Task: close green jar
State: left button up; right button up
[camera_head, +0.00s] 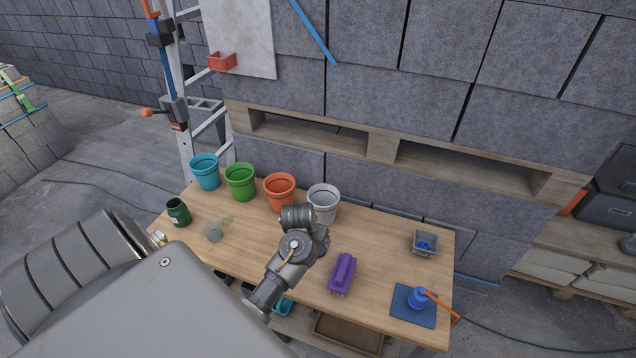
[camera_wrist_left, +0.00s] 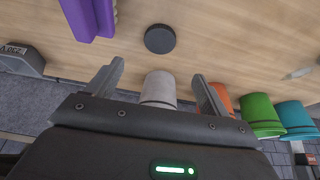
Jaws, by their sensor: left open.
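The green jar (camera_head: 178,212) stands upright at the left end of the wooden table in the head view. I cannot tell whether its mouth is covered. A round black disc (camera_wrist_left: 160,38), which looks like a lid, lies flat on the table in the left wrist view; my arm seems to hide it in the head view. My left gripper (camera_wrist_left: 156,80) is open and empty, with its fingers spread, above the table and apart from the disc. In the head view, my left wrist (camera_head: 298,245) is over the middle of the table, right of the jar. My right gripper is out of view.
Blue, green, orange and white pots (camera_head: 322,201) line the back edge. A purple block (camera_head: 343,272) lies right of my wrist. A blurry clear item (camera_head: 213,232) is near the jar.

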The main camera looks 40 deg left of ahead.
pick_arm(q)
jog(key=b+x, duration=0.1)
jog(key=x, duration=0.4)
jog(key=shift+w+f, duration=0.1)
jog(key=shift+f, duration=0.2)
jog(key=shift+f, duration=0.1)
jog(key=x, duration=0.5)
jog(key=shift+d+f, duration=0.1)
jog(key=shift+d, duration=0.05)
jog(key=shift+c, duration=0.2)
jog(key=c, duration=1)
